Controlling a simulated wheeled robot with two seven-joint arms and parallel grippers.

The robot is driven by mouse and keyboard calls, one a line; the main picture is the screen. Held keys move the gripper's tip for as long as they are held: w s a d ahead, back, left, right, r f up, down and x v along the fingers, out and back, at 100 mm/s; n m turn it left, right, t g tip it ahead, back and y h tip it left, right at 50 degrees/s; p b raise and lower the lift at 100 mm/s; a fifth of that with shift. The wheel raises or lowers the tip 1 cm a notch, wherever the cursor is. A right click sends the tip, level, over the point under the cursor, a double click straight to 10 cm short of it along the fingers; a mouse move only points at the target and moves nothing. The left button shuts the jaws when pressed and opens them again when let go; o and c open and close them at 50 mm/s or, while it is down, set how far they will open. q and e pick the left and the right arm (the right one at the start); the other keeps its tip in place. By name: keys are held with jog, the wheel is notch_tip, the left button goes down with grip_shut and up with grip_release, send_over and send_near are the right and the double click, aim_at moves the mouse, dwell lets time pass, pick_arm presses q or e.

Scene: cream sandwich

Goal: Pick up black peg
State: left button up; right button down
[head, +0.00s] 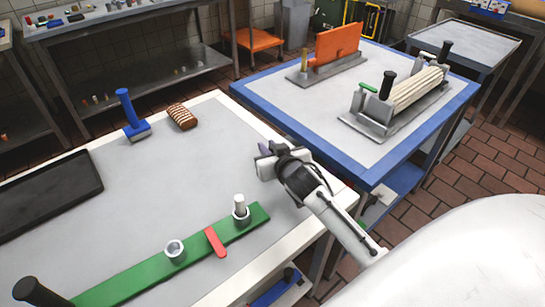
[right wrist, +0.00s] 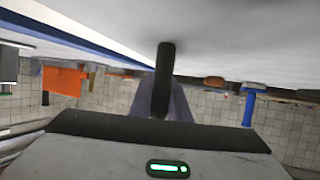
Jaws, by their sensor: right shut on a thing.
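The black peg (right wrist: 165,75) is a dark rounded cylinder, seen in the right wrist view between the grey-purple fingers of my right gripper (right wrist: 164,103). The gripper is shut on it. In the head view my right gripper (head: 263,158) is above the right edge of the near grey table, and I cannot make out the peg there. My left gripper is not in view.
A green board (head: 130,273) bears an open metal cup (head: 175,251), a red piece (head: 215,242) and a metal cup with a white peg (head: 240,205). A blue-edged table (head: 290,110) adjoins.

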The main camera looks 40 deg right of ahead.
notch_tip(320, 180, up, 10)
jog(key=p, duration=0.1)
dwell(0.4)
